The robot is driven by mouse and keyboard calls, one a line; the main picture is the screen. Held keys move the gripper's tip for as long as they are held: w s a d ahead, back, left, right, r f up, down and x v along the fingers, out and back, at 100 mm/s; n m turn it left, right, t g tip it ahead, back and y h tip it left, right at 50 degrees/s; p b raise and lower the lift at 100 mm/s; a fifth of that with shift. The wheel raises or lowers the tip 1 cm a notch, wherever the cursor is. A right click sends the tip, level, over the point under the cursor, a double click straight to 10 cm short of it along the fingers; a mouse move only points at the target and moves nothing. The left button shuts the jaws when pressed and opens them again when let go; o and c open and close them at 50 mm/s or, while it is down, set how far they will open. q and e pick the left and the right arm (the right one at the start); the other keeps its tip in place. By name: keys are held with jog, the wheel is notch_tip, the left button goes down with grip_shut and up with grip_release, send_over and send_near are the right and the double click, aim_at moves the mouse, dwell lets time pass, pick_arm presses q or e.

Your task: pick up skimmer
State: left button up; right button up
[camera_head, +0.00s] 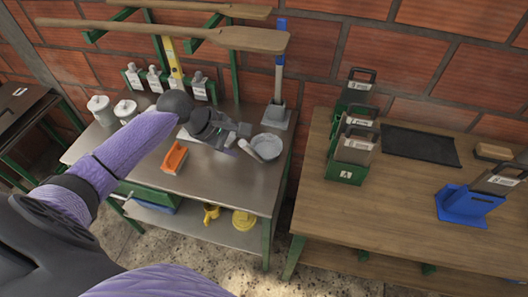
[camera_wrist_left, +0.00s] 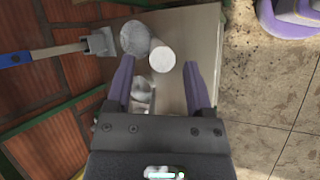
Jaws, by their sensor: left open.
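The skimmer appears to be the round grey, shallow-headed tool (camera_head: 267,147) near the right end of the metal table. A pale handle-like piece sticks out from its left side. In the left wrist view its round head (camera_wrist_left: 135,38) lies ahead of the fingers, beside a pale cylinder (camera_wrist_left: 162,58) that may be its handle seen nearly end-on. My left gripper (camera_head: 240,136) is above the table, just left of the round head. Its purple fingers (camera_wrist_left: 158,66) are apart, with the pale cylinder seen between and beyond their tips; contact cannot be told. My right gripper is not in view.
A blue-handled tool (camera_head: 280,75) stands upright behind the round head. An orange piece (camera_head: 174,157) lies on the metal table (camera_head: 215,183). Wooden paddles (camera_head: 205,37) hang on the wall above. A wooden table (camera_head: 400,215) with green bins stands right, across a gap.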

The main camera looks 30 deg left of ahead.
pick_arm(q)
jog(key=x, duration=0.3)
jog(key=shift+w+d+f+b, duration=0.1)
jog(key=shift+d+f+b, duration=0.1)
jog(key=shift+b, duration=0.1)
jog(key=shift+r, duration=0.1)
grip_shut()
dwell(1.0)
